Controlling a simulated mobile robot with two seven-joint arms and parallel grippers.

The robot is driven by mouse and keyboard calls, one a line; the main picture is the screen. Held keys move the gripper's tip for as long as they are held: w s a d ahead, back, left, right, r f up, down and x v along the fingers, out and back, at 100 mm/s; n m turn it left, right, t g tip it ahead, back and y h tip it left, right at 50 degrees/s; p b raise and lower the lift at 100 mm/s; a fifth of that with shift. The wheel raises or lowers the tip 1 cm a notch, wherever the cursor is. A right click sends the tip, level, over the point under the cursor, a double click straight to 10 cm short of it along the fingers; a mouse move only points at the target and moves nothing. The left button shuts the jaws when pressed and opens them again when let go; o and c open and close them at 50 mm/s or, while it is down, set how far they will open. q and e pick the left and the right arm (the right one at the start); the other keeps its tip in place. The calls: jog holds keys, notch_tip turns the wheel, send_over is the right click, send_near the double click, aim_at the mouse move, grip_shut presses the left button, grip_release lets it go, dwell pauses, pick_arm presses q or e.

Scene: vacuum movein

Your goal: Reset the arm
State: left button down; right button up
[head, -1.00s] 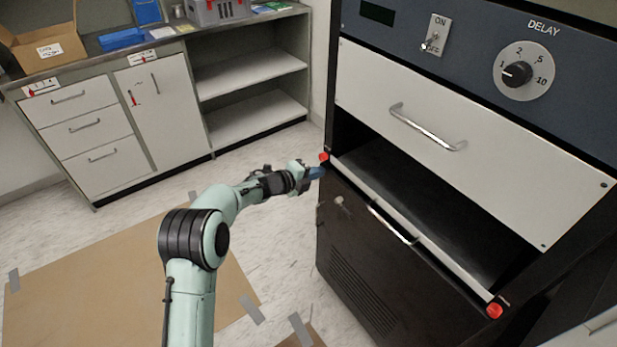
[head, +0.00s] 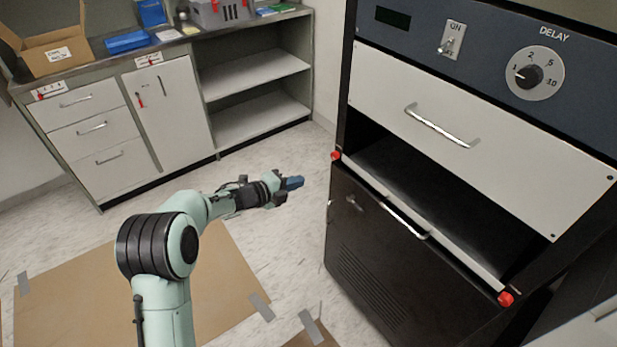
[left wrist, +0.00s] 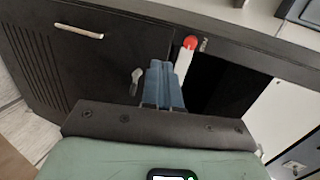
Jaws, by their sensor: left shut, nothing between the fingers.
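My left arm (head: 165,245) comes in from the lower left of the head view, reaching toward the black machine. Its gripper (head: 293,183) has blue fingers and hangs in the air over the floor, left of the machine and apart from it. In the left wrist view the blue fingers (left wrist: 162,82) are shut together with nothing between them, with the machine's dark front behind them. My right gripper is not in view.
The black machine (head: 370,270) stands at right with an open slot, a white upper panel (head: 480,140), a handle and red corner knobs (head: 336,155). A grey cabinet (head: 130,125) with open shelves stands at the back left. Taped cardboard (head: 220,285) covers some floor; clear floor lies between.

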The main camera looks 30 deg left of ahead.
pick_arm(q)
jog(key=shift+v, duration=0.8)
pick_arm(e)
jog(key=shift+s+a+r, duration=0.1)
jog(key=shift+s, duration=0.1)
